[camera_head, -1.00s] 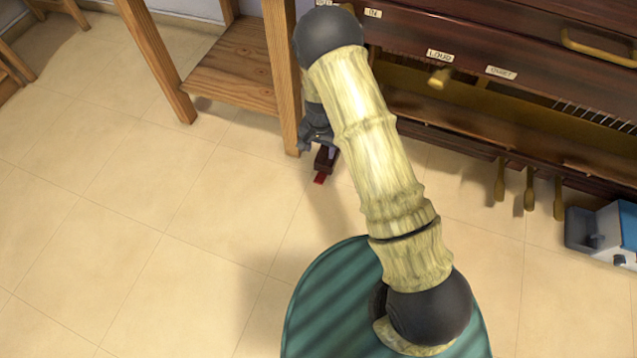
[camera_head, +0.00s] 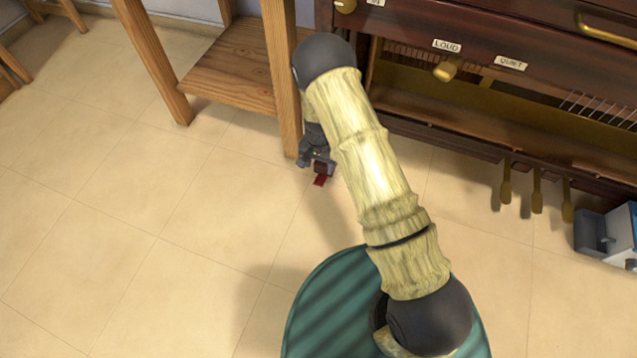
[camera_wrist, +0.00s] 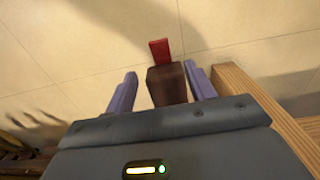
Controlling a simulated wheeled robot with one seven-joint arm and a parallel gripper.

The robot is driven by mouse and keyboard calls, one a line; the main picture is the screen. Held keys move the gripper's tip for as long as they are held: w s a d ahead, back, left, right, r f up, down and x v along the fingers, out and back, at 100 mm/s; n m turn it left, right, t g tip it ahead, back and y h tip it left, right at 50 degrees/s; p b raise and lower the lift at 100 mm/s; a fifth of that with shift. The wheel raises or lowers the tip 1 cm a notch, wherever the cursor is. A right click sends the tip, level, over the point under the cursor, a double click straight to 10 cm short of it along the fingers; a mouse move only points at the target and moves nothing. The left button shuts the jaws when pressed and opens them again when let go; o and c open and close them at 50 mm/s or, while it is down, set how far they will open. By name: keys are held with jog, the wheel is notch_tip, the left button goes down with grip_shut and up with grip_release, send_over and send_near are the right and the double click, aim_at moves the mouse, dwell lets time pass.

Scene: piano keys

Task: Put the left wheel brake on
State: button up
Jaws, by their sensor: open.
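The left wheel brake shows as a small red tab (camera_head: 320,181) low near the floor, at the foot of the piano's left end. In the wrist view the red tab (camera_wrist: 160,57) sticks out of a brown block (camera_wrist: 166,85). My gripper (camera_wrist: 162,70) is open, with one purple finger on each side of the brown block. The red tab lies between and just beyond the fingertips. I cannot tell whether the fingers touch the block. In the head view my gripper (camera_head: 313,163) is just above the tab, partly hidden behind my arm.
A wooden shelf stand (camera_head: 238,75) is close on the left, its leg right beside my gripper. The dark piano (camera_head: 480,25) stands on the right, with brass pedals (camera_head: 537,190) below it. A blue and grey box (camera_head: 610,232) lies far right. Tiled floor is clear at the left.

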aim_at(319, 182)
notch_tip(319, 182, down, 10)
jog(key=b, duration=0.5)
jog(key=shift+r, duration=0.25)
jog(key=c, duration=1)
